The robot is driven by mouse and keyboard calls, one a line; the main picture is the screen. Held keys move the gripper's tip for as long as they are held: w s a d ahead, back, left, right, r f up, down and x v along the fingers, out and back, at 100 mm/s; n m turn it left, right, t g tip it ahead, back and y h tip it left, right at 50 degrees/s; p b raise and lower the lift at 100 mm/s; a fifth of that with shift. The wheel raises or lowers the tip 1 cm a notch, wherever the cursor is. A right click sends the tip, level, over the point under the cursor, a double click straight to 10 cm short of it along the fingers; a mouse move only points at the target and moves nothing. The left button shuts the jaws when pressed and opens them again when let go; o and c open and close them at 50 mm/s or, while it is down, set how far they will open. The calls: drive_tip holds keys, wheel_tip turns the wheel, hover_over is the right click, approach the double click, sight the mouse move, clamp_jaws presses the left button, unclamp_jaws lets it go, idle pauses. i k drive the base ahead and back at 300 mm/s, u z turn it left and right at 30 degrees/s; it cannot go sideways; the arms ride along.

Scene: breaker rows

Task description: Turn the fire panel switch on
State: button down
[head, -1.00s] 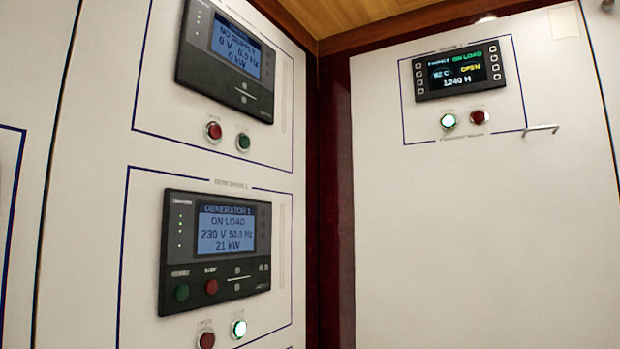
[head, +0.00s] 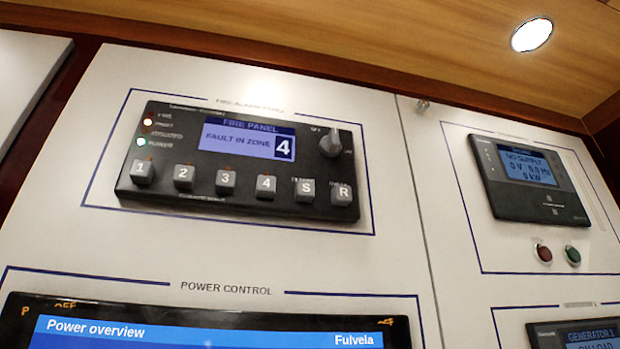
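The fire panel (head: 215,203) is a black box on the white wall in the head view, upper left of centre. Its screen (head: 245,142) reads "FIRE PANEL, FAULT IN ZONE 4". Its switch (head: 331,143) is a grey rotary knob at the panel's upper right, with small position marks beside it, one seeming to read "OFF". I cannot tell for sure which mark the knob points at. Keys marked 1 to 4, S and R run along the bottom. My gripper is not in view.
Below is a power control screen (head: 215,335) reading "Power overview". To the right, a display panel (head: 527,181) reads "NO SUPPLY" above a red and a green button. A generator panel shows below it. A wooden ceiling with a round lamp (head: 531,34) is above.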

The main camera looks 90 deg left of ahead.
sight(331, 146)
drive_tip(key=k, duration=1)
drive_tip(key=u, duration=1.85)
